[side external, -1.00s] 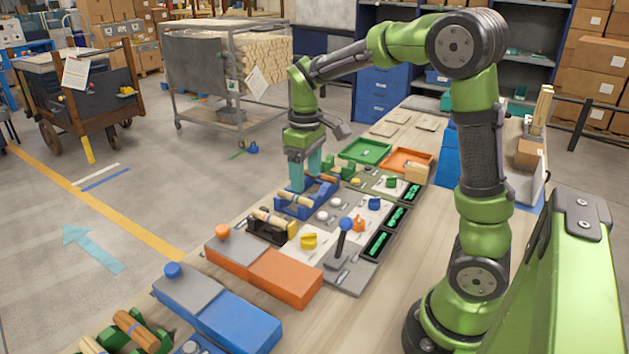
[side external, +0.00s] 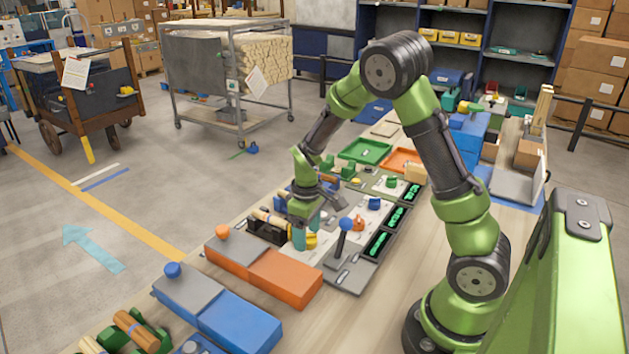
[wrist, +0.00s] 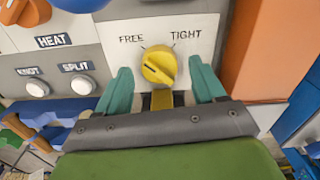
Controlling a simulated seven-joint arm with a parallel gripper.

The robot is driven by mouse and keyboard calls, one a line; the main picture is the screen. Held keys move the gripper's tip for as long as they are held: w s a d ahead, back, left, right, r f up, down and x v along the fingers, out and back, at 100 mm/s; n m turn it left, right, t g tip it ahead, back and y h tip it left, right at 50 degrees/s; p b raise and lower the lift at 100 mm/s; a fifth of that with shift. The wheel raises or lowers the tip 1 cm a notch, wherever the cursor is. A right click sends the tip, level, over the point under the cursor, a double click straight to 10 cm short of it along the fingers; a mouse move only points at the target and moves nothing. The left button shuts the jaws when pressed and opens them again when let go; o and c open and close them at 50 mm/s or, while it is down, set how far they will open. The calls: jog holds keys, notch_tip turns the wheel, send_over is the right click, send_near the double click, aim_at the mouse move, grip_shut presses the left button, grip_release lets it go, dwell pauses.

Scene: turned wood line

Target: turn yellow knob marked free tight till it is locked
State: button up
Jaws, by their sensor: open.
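The yellow knob (wrist: 158,66) sits on a white panel (wrist: 208,28) with FREE printed at its upper left and TIGHT at its upper right. A dark line shows on its raised ridge; I cannot tell for sure which end is the pointer. My gripper (wrist: 161,78) is open, with one teal finger to the left of the knob and one to the right, both apart from it in the picture. In the side external view my gripper (side external: 306,232) is low over the panel, and the yellow knob (side external: 311,241) shows partly behind its fingers.
Left of the knob are a HEAT label and white KNOT and SPLIT buttons (wrist: 37,88). An orange box (side external: 284,277) stands close by. A dark holder with a wooden cylinder (side external: 268,220) lies left.

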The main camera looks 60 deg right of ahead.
jog(key=shift+f, duration=0.45)
jog(key=shift+c, duration=0.3)
jog(key=c, duration=1)
